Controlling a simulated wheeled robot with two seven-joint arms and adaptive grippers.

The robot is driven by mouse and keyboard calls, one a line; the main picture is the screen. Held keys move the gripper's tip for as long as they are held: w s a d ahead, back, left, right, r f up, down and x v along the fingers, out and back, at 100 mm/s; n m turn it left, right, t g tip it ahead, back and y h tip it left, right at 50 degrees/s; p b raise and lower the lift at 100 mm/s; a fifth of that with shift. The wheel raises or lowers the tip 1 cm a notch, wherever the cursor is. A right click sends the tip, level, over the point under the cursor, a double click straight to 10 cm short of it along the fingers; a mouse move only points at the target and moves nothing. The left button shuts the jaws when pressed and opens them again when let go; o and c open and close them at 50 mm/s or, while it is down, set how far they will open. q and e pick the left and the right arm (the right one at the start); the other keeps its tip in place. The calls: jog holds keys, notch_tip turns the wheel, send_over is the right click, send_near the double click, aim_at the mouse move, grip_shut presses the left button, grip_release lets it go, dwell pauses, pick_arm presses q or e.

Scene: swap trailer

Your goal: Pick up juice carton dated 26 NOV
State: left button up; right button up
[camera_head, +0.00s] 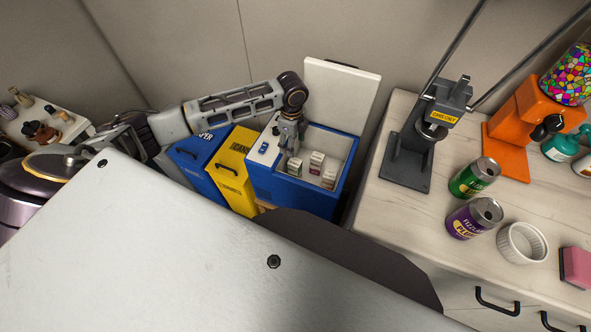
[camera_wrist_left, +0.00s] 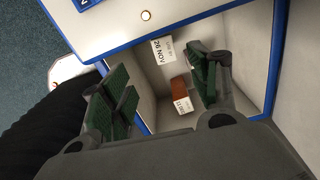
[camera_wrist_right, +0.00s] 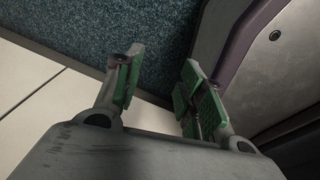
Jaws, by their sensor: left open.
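The juice carton dated 26 NOV (camera_wrist_left: 162,50) shows its white date label inside the blue cooler (camera_head: 262,190), near the left gripper's fingers. In the head view several small cartons (camera_head: 316,162) stand in the cooler, but their dates are too small to read. My left gripper (camera_wrist_left: 158,92) is open, reaching down into the cooler at its left part, with nothing held. Another carton (camera_wrist_left: 181,92), brownish with a white label, shows between its fingers, farther in. My right gripper (camera_wrist_right: 162,88) is open and empty over the floor, out of the head view.
The cooler's white lid (camera_head: 342,95) stands open behind it. Yellow (camera_head: 236,170) and blue (camera_head: 198,160) bins are to its left. The counter (camera_head: 410,215) at right holds a press (camera_head: 410,150), a green can (camera_head: 473,178), a purple can (camera_head: 474,217) and a white ramekin (camera_head: 522,243).

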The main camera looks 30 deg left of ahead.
pick_arm(q)
send_over(295, 162)
jog(key=f, duration=0.6)
jog(key=shift+s+a+f+b, duration=0.2)
jog(key=shift+s+a+b, duration=0.1)
jog(key=shift+b, duration=0.05)
jog(key=shift+f, duration=0.9)
pick_arm(e)
jog(key=shift+w+a, duration=0.35)
jog(key=shift+w, duration=0.25)
jog(key=shift+w+a, duration=0.35)
jog(key=shift+w, duration=0.2)
jog(key=shift+s, duration=0.25)
pick_arm(q)
jog(key=shift+w+d+f, duration=0.1)
jog(key=shift+d+f, duration=0.05)
jog(key=shift+f, duration=0.5)
jog(key=f, duration=0.1)
jog(key=f+b, duration=0.1)
jog(key=shift+w+d+f, duration=0.15)
jog(key=shift+w+f, duration=0.05)
jog(key=shift+f, duration=0.75)
pick_arm(e)
jog(key=shift+w+a+t, duration=0.25)
jog(key=shift+w+t, duration=0.05)
jog(key=shift+w, duration=0.75)
